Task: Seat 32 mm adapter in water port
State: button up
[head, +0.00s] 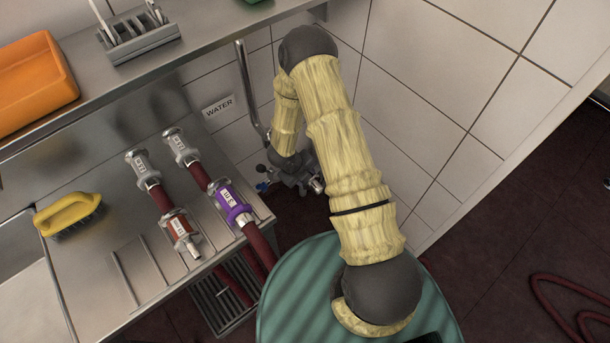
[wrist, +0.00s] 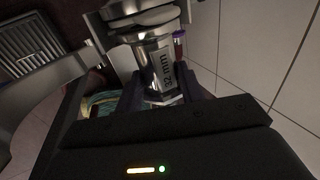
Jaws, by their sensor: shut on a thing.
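The metal adapter (wrist: 166,74), marked 32 mm, is between the dark fingers of my gripper (wrist: 160,94) in the wrist view. The fingers are shut on it. Its far end lines up with wide shiny metal rings (wrist: 145,18), apparently the water port. I cannot tell whether it only touches them or sits inside. In the head view my gripper (head: 298,176) is low by the tiled wall, below and right of the WATER sign (head: 218,106). My arm and gripper hide most of the port and adapter there.
Two hose ends, one with a red-brown collar (head: 181,233) and one with a purple collar (head: 231,203), lie on the steel counter (head: 95,265). A yellow brush (head: 68,212) lies left. A steel pipe (head: 250,95) runs down the wall. A floor grate (head: 222,303) is below.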

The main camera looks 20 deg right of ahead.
jog(key=shift+s+a+f, duration=0.1)
jog(key=shift+s, duration=0.05)
dwell(0.3)
jog(key=o, duration=1.2)
jog(key=shift+o, duration=0.2)
jog(key=shift+a+r, duration=0.1)
jog(key=shift+r, duration=0.35)
jog(key=p+v, duration=0.2)
jog(key=v, duration=1.4)
jog(key=shift+r, duration=0.2)
jog(key=shift+s+a, duration=0.1)
